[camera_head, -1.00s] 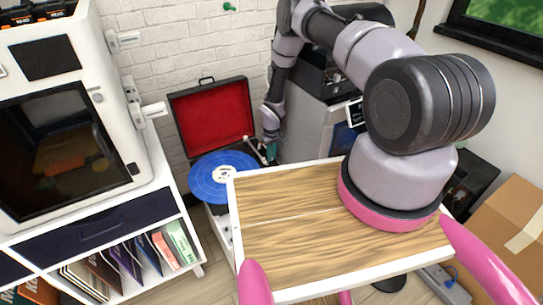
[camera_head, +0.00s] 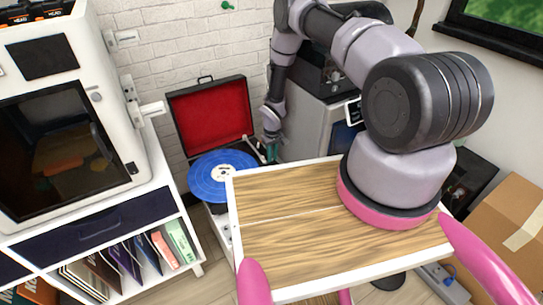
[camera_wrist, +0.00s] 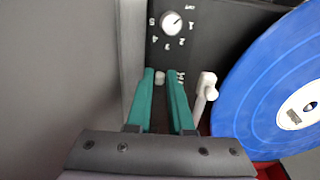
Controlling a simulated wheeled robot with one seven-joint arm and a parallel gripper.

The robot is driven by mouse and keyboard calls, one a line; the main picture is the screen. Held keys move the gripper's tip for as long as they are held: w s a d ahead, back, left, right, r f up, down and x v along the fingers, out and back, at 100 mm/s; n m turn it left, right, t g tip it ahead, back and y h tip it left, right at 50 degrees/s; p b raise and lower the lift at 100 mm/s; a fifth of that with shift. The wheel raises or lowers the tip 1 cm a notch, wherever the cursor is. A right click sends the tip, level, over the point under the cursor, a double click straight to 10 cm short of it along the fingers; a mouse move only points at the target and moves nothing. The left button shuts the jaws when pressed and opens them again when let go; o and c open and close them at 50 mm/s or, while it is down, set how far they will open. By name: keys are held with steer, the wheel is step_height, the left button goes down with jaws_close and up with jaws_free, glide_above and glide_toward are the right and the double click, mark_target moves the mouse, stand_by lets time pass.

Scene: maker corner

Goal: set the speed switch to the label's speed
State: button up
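The record player (camera_head: 211,115) stands open against the wall, with a red-lined lid and a blue record (camera_head: 222,172) on it. In the wrist view the blue record (camera_wrist: 262,95) fills the right side; print on its pale centre label (camera_wrist: 299,108) is too small to read. A small pale switch knob (camera_wrist: 160,77) sits on the black deck between the tips of my gripper (camera_wrist: 162,75). The teal fingers are apart, with a gap around the knob; contact cannot be told. Small white marks (camera_wrist: 181,76) lie just right of the tips, partly hidden. My gripper (camera_head: 272,152) is at the player's right side.
A round dial (camera_wrist: 172,24) with numbers is above the fingertips. The white tonearm (camera_wrist: 205,92) stands close to the right finger. A grey cabinet (camera_head: 312,128) is right of the player, a white shelf unit (camera_head: 160,185) to its left.

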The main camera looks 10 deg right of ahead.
steer(key=shift+o, duration=1.2)
step_height(320, 180, up, 11)
steer(key=shift+f, duration=0.15)
